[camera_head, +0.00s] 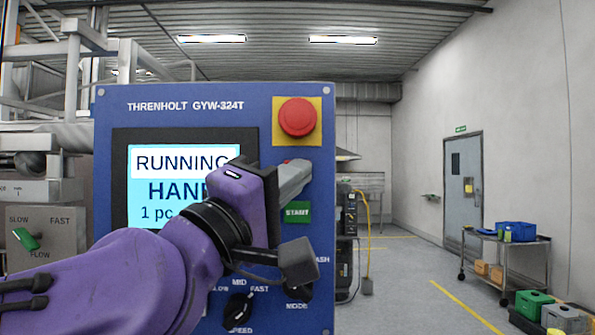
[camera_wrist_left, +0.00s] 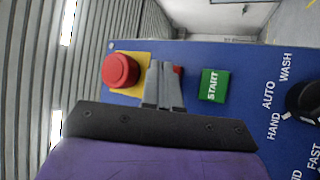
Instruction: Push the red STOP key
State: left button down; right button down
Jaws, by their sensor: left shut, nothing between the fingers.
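The blue control panel (camera_head: 215,103) fills the middle of the head view, its screen (camera_head: 150,162) reading RUNNING. My left gripper (camera_head: 300,170) is shut and empty, its grey fingertips at the panel between the red mushroom button and the green START key (camera_head: 297,212). A sliver of a red key (camera_head: 287,161) shows behind the fingertips; it also peeks out beside them in the left wrist view (camera_wrist_left: 178,70). The fingers hide most of this key and any label. I cannot tell whether they touch it. My right gripper is in neither view.
The red mushroom button (camera_head: 298,117) on its yellow plate sits just above the fingertips. Rotary knobs (camera_head: 238,306) are lower on the panel. Steel machine framing (camera_head: 70,75) stands at left. A cart (camera_head: 508,258) with bins is far right, past open floor.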

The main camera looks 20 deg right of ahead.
pick_arm(q)
jog(key=shift+w+d, duration=0.1)
jog(key=shift+w, duration=0.3)
jog(key=shift+s, duration=0.1)
dwell(0.5)
jog(key=shift+s+a, duration=0.25)
jog(key=shift+s, duration=0.45)
jog(key=s, duration=0.2)
jog(key=s+a+b, duration=0.1)
jog(key=s, duration=0.1)
jog(key=shift+s+a, duration=0.15)
jog(key=shift+s, duration=0.25)
dwell(0.5)
